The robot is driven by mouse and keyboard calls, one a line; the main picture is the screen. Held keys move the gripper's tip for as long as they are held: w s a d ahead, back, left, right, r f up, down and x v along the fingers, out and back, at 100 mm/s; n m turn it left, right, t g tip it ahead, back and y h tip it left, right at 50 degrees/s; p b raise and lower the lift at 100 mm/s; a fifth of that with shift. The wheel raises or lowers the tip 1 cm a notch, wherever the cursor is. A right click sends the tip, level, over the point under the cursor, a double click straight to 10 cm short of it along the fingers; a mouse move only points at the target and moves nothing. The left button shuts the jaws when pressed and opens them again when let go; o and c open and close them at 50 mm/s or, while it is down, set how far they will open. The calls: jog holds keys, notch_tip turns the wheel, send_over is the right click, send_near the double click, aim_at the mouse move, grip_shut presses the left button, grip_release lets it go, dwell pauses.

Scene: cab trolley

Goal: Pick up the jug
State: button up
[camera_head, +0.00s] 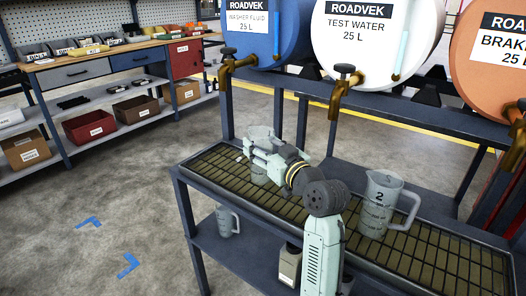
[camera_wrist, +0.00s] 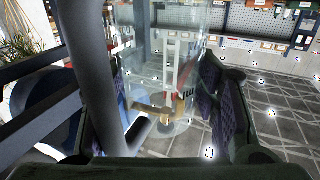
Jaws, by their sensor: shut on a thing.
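A clear jug (camera_head: 258,133) is at the left end of the trolley's top grate, below the washer fluid tap, partly hidden behind my gripper (camera_head: 262,152). My gripper is shut on this jug. In the wrist view, the see-through jug (camera_wrist: 175,75) stands between the two padded fingers of my gripper (camera_wrist: 168,103), and its thick handle is close to the camera at left. I cannot tell whether its base touches the grate. A second jug (camera_head: 378,207), marked 2, stands upright on the grate to the right of my arm, handle to the right.
A third jug (camera_head: 227,221) and a pale container (camera_head: 290,264) are on the lower shelf. Blue (camera_head: 262,28), white (camera_head: 365,40) and orange (camera_head: 490,62) drums with brass taps hang over the grate (camera_head: 440,262). A workbench (camera_head: 110,50) with bins is at back left; the floor between is open.

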notch_tip(320, 180, up, 2)
jog(key=shift+r, duration=0.15)
jog(key=s+d+r+b, duration=0.1)
jog(key=s+d, duration=0.1)
jog(key=s, duration=0.5)
jog(key=s+d+b, duration=0.2)
jog(key=s+d, duration=0.1)
jog(key=s, duration=0.5)
jog(key=shift+s+r, duration=0.15)
jog(key=shift+r, duration=0.2)
jog(key=shift+s+b, duration=0.1)
jog(key=shift+b, duration=0.25)
